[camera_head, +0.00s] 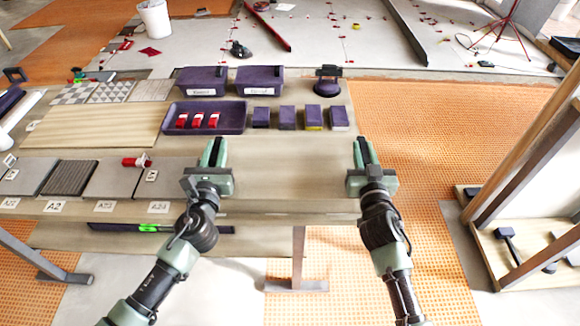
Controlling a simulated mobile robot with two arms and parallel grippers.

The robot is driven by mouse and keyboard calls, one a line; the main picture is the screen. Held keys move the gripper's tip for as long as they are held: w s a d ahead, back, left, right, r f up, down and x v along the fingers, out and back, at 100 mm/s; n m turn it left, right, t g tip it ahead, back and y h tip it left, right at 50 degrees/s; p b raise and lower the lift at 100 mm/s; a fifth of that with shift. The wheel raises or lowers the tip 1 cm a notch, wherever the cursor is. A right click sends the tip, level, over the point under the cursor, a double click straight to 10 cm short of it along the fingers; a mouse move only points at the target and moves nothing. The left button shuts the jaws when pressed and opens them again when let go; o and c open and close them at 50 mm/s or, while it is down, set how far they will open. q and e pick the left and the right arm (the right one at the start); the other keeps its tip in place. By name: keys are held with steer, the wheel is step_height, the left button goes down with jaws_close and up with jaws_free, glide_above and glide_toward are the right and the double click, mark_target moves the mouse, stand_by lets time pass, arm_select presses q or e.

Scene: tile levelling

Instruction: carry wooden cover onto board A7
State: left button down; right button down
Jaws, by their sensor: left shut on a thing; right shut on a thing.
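My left gripper (214,152) and my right gripper (362,152) are shut, level with each other over the front part of the workbench. A pale wooden surface (290,165) spans between them. It looks like the wooden cover held at its two sides, but its colour merges with the bench top and its edges are hard to tell. Another broad pale wooden panel (95,128) lies flat on the bench to the left, with a small label (30,126) beside its left end. I cannot read A7 on any label.
A dark tray (238,128) with red clamps stands behind my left gripper. Several purple blocks (285,117), two purple bins (202,81) and a suction cup (327,84) are at the back. Grey tiles (112,178) and a red-and-white tool (137,161) lie at the front left.

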stand_by(0.7)
